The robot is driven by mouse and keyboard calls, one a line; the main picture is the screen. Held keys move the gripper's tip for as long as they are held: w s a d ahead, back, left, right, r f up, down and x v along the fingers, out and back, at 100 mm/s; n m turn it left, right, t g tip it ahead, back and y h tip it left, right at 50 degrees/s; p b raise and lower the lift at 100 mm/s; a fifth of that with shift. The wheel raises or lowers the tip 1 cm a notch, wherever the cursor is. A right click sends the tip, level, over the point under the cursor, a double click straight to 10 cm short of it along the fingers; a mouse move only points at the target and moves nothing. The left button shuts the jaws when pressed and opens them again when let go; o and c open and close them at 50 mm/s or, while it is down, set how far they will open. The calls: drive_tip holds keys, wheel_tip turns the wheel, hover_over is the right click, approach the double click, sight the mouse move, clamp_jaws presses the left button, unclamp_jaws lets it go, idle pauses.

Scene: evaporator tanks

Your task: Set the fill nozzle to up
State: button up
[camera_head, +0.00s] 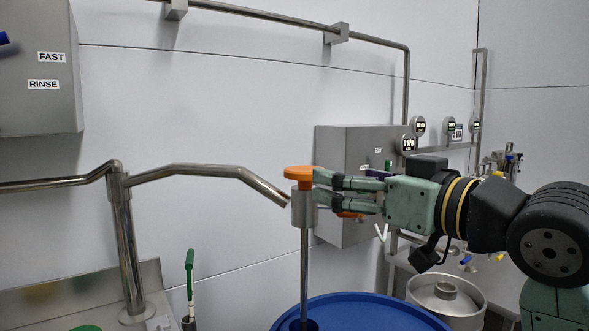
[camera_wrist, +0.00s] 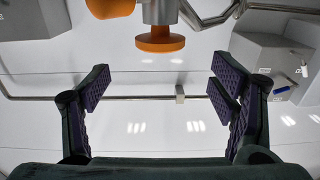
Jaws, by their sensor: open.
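A grey cylindrical head (camera_head: 303,207) with a round orange knob (camera_head: 300,173) on top sits on an upright steel rod (camera_head: 304,265) over a blue drum. I take this to be the fill nozzle, but no label confirms it. A second orange part (camera_head: 350,214) shows just below my fingers. My gripper (camera_head: 316,187) is level, its fingertips close to the right side of the knob and head; contact cannot be told. In the wrist view my gripper (camera_wrist: 162,85) is open and empty, with the orange knob (camera_wrist: 160,42) above the gap between the fingers.
A bent steel spout (camera_head: 220,170) ends just left of the grey head. The blue drum (camera_head: 365,310) is below. A grey wall box (camera_head: 345,150) and gauges stand behind my gripper. A green-handled brush (camera_head: 189,265) stands at lower left.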

sight(307, 169)
drive_tip(key=p+x, duration=0.1)
drive_tip(key=x, duration=0.9)
drive_tip(key=shift+w+a, duration=0.15)
drive_tip(key=shift+c, duration=0.5)
